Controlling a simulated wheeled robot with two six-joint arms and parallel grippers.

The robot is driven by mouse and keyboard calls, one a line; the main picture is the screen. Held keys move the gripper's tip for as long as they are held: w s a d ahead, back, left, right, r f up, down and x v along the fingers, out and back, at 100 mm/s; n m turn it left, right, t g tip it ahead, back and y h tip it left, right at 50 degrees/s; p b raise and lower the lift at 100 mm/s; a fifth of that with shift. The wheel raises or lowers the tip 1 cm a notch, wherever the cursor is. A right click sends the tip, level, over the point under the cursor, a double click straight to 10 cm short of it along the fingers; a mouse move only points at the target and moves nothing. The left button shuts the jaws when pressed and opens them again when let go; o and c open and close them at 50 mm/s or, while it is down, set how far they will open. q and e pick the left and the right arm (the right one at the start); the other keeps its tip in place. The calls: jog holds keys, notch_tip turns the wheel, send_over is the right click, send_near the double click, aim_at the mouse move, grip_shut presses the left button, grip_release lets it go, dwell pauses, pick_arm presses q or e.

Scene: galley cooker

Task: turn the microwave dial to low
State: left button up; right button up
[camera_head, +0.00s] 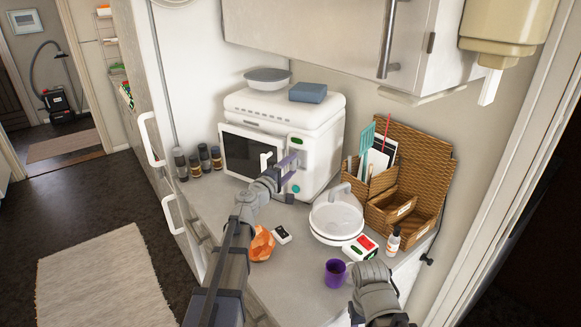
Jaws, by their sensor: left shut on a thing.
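The white microwave (321,150) stands at the back of the counter, with a dark door window (250,152) and a control panel on its right side. The panel has a small green display (296,140) and a teal button (295,188). My left gripper (297,161) is at the panel, between the display and the button, shut on the dial. The fingers and wrist cover the dial, so its setting cannot be read. My right arm's grey end (375,285) is low at the right front; its fingers cannot be made out.
A grey bowl (267,79) and a blue box (307,93) sit on the microwave. Several jars (204,157) stand left of it. A white basin (336,218), wicker organiser (428,165), purple mug (336,272), bottle (393,241) and orange object (262,245) crowd the counter.

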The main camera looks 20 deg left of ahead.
pick_arm(q)
jog(key=shift+s, duration=0.1)
dwell(0.3)
jog(key=o, duration=1.4)
jog(key=shift+c, duration=0.2)
jog(key=v, duration=0.7)
jog(key=shift+s, duration=0.3)
jog(key=shift+a, duration=0.1)
